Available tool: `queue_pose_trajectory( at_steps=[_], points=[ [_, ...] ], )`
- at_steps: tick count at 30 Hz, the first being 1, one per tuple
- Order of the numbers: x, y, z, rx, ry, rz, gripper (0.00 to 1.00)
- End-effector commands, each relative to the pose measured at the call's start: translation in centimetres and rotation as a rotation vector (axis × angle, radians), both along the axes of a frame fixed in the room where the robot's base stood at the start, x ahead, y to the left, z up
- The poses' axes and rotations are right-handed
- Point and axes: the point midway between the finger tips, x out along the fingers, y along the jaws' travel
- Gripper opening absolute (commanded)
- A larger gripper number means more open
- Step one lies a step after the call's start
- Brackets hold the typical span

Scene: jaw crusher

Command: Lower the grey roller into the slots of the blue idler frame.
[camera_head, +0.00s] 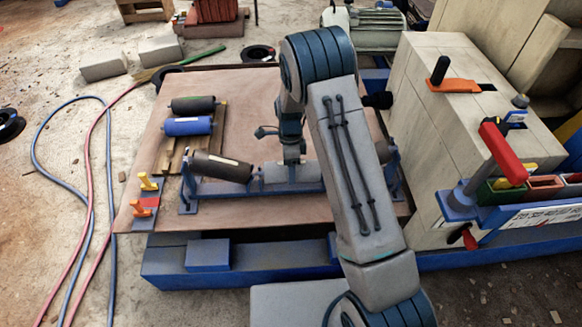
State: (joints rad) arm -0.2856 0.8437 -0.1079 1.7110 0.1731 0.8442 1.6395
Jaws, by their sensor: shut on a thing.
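The blue idler frame (215,192) lies across the brown board, with an upright at its left end and another at its right end. A dark roller with a pale label (222,167) sits tilted in the frame's left part. My gripper (292,163) points down over the middle of the frame and is shut on the light grey roller (270,174). The roller lies roughly level, close above or at the frame's middle. I cannot tell whether its ends are in the slots. My arm hides much of the frame's right part.
A black roller (194,104) and a blue roller (188,126) lie on a wooden pallet (172,160) at the left. Yellow and orange handled pieces (147,192) stand near the board's left edge. A pale machine block (455,130) stands close on the right. Hoses (90,200) lie on the left floor.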

Motion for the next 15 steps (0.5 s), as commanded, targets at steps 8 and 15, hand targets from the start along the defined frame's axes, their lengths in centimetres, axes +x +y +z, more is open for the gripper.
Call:
queue_pose_trajectory(
  at_steps=[8,15],
  points=[
    [0.1,0.0,-0.6,0.000,-0.001,0.000,0.10],
    [0.1,0.0,-1.1,0.000,-0.002,0.001,0.10]
  ],
)
